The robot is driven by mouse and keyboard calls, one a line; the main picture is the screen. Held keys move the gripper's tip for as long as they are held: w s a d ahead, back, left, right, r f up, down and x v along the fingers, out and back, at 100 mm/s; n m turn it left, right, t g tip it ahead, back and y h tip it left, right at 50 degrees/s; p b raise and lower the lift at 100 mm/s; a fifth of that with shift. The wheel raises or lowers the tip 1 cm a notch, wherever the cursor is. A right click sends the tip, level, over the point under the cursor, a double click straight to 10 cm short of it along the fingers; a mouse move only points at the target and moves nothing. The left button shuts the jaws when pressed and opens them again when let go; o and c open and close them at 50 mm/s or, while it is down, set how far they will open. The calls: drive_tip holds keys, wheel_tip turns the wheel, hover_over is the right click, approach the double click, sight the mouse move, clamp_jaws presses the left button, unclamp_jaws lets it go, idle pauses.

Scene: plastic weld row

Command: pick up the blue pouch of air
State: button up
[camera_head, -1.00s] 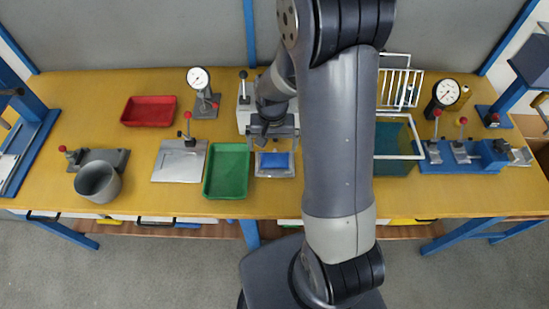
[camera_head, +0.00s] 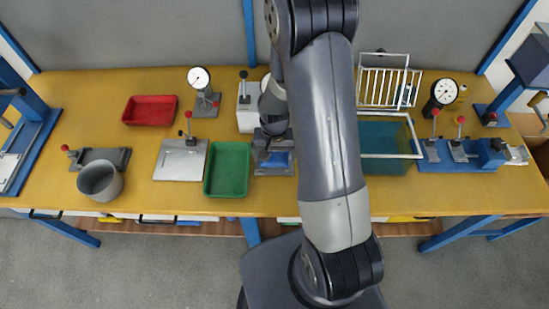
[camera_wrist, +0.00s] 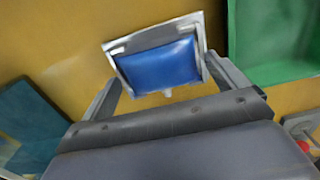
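The blue pouch (camera_wrist: 162,64) lies on a silver plate or frame (camera_wrist: 124,42) on the table in the wrist view. In the head view the pouch (camera_head: 281,161) is partly hidden by my gripper (camera_head: 265,152). In the wrist view my gripper (camera_wrist: 172,86) is open, with one finger to each side of the pouch's near end. The fingers look apart from the pouch. How high they are above it I cannot tell.
A green tray (camera_head: 228,170) stands just left of the pouch. A teal tank (camera_head: 385,135) with a white rack (camera_head: 388,82) is to the right. A metal plate fixture (camera_head: 180,161) and a red tray (camera_head: 150,110) are farther left.

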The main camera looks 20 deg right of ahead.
drive_tip(key=c, duration=0.7)
